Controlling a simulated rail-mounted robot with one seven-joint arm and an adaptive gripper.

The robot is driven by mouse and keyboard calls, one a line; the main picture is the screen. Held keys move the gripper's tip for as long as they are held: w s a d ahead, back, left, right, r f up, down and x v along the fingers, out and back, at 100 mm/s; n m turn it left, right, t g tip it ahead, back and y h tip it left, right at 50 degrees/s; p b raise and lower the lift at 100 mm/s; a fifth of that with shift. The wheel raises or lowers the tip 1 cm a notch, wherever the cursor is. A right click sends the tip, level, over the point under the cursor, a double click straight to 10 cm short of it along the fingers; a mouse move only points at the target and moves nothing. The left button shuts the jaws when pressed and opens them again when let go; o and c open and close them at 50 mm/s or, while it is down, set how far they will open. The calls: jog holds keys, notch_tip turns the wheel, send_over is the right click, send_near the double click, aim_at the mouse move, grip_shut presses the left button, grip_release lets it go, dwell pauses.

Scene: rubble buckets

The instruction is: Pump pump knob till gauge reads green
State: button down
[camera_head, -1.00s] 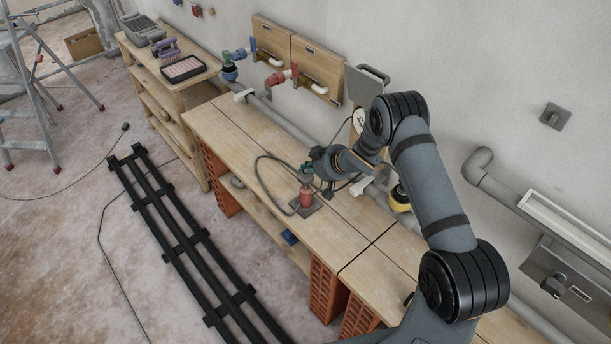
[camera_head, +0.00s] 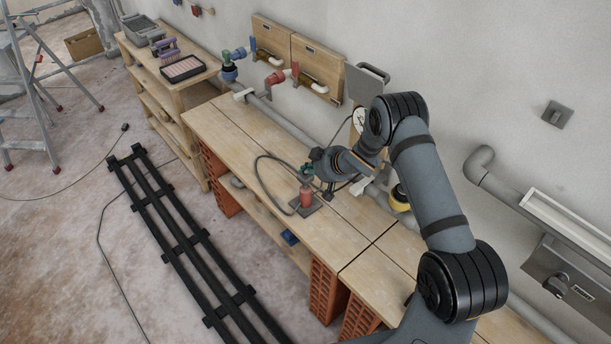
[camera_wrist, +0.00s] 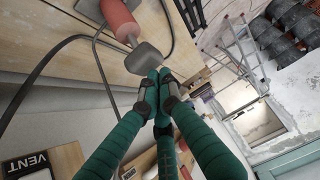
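The pump is a red cylinder (camera_head: 306,197) standing on a grey plate on the wooden bench. It also shows in the wrist view (camera_wrist: 119,19). Its dark grey knob (camera_wrist: 143,58) is at the end of the cylinder in the wrist view. My gripper (camera_wrist: 159,76) has its green fingers together, with the tips right at the knob's edge; contact looks likely but is not certain. In the head view my gripper (camera_head: 308,169) is just above the pump and hides the knob. The gauge (camera_head: 360,119) is a white dial on the wall, partly behind my arm; its reading is not legible.
A dark hose (camera_head: 258,172) loops around the pump on the bench (camera_head: 235,130). Pipes with blue and red valves (camera_head: 276,78) run along the wall. A yellow-and-black fitting (camera_head: 399,197) is close to my arm. The bench left of the pump is clear.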

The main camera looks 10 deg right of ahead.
aim_at(307, 177)
jog(key=shift+f+b, duration=1.65)
jog(key=shift+f, duration=0.25)
dwell(1.3)
jog(key=shift+r, duration=0.15)
jog(key=shift+r+p, duration=1.65)
jog(key=shift+r, duration=0.5)
jog(key=shift+r+p, duration=1.9)
jog(key=shift+r, duration=0.6)
